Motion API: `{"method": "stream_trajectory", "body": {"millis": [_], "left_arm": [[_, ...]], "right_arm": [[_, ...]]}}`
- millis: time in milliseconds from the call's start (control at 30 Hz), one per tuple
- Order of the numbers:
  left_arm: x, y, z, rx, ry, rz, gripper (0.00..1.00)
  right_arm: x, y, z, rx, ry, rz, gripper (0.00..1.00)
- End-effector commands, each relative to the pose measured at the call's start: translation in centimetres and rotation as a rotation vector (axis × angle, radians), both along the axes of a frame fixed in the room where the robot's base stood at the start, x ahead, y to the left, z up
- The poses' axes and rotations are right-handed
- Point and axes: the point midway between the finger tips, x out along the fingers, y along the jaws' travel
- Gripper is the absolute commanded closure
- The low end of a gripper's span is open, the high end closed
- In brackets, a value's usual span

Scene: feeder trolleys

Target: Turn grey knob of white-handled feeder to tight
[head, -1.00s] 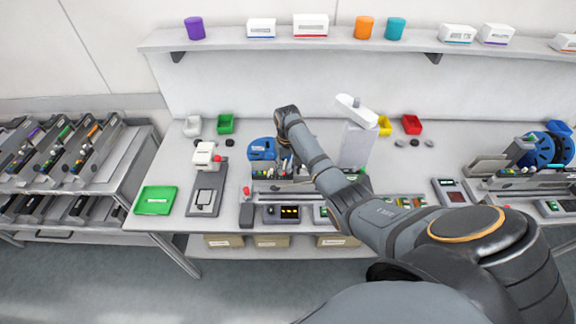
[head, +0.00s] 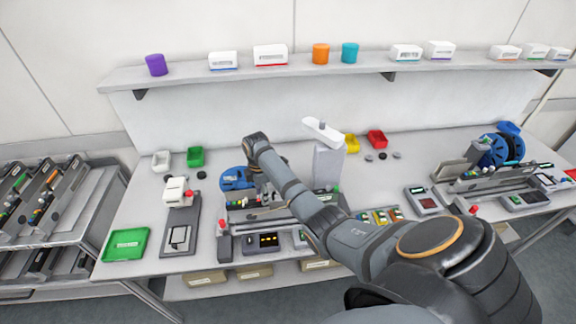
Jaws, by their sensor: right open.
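My right arm comes in from the lower right and reaches over the setup station with the blue reel (head: 234,180). My right gripper (head: 263,190) points down at the feeders beside that reel. It is open, but its fingers are small and partly hidden by the arm. The feeder bank (head: 250,211) lies under and around it. I cannot make out a white handle or a grey knob there, nor whether the gripper touches anything. My left gripper is not in view.
A green tray (head: 125,244) and a white-headed device (head: 179,215) stand left of the station. A white post device (head: 327,160) stands close behind my forearm. A second station with blue reels (head: 495,152) is at right. A feeder trolley (head: 50,220) stands at far left.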

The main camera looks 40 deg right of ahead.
Motion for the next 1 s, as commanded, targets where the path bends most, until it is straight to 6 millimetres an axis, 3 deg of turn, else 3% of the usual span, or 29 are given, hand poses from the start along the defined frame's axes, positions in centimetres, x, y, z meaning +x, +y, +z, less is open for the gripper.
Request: {"method": "stream_trajectory", "body": {"millis": [233, 400, 500, 1000], "left_arm": [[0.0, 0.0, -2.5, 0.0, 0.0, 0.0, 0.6], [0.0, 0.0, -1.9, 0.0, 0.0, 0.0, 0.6], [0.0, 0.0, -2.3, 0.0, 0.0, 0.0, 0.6], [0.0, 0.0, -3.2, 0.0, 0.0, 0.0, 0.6]], "right_arm": [[0.4, -0.1, 5.9, -0.002, -0.014, -0.007, 0.58], [0.3, -0.1, 10.5, -0.002, -0.011, -0.007, 0.58], [-1.1, 0.5, 7.2, -0.019, -0.018, -0.081, 0.58], [-7.6, 3.0, -2.2, -0.048, -0.119, -0.446, 0.58]]}}
